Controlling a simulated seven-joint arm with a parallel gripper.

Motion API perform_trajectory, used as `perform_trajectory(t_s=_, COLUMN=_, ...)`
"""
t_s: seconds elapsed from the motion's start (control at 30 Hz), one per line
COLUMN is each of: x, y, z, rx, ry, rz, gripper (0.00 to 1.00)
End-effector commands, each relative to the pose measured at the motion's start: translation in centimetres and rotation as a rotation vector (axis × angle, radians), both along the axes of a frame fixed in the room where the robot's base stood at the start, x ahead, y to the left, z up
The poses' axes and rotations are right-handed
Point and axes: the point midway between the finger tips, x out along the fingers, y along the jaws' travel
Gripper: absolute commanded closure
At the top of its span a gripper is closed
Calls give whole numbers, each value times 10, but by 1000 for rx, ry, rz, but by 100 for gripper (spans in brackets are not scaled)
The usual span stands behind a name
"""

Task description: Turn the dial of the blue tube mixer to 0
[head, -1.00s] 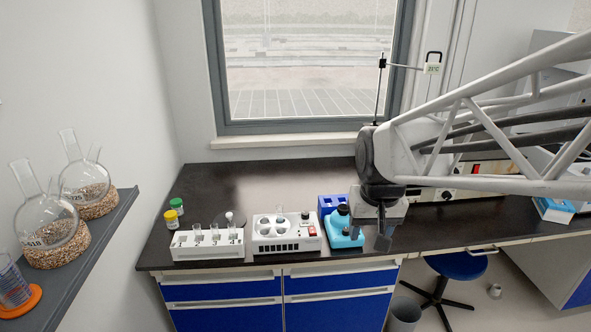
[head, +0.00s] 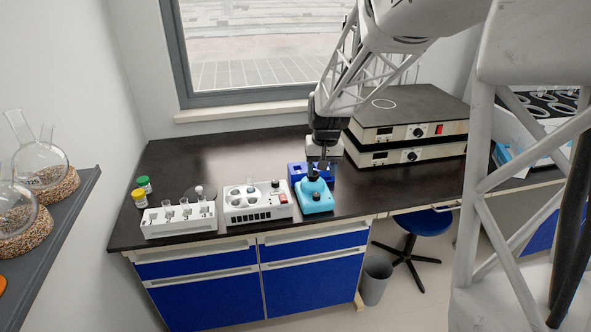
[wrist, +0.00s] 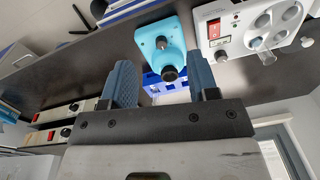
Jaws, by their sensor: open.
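The light-blue tube mixer (head: 315,200) stands near the front edge of the bench, with a black cup (head: 313,174) on top. In the wrist view the mixer (wrist: 147,37) is upside down, its small dark dial (wrist: 161,42) on the body and its black cup (wrist: 169,73) closer to me. The dial's setting is too small to read. My gripper (head: 322,164) points down just above and behind the mixer. In the wrist view my gripper (wrist: 160,63) is open and empty, its two blue fingers spread on either side of the cup, apart from it.
A dark-blue rack (head: 296,171) stands close behind the mixer. A white device with round wells (head: 258,205) is immediately left, then a white tube holder (head: 178,219). Stacked hotplates (head: 410,126) stand to the right. The bench's back left is clear.

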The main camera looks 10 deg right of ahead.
Motion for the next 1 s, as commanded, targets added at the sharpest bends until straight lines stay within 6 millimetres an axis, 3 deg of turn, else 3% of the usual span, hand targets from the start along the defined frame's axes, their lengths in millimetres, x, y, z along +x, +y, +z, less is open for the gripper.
perform_trajectory(t_s=0.3, x=62, y=-16, z=-55, rx=11, ry=35, rz=-27, gripper=46)
perform_trajectory(t_s=0.5, x=87, y=-22, z=-82, rx=16, ry=48, rz=-39, gripper=46)
perform_trajectory(t_s=1.0, x=96, y=-25, z=-92, rx=18, ry=52, rz=-43, gripper=46)
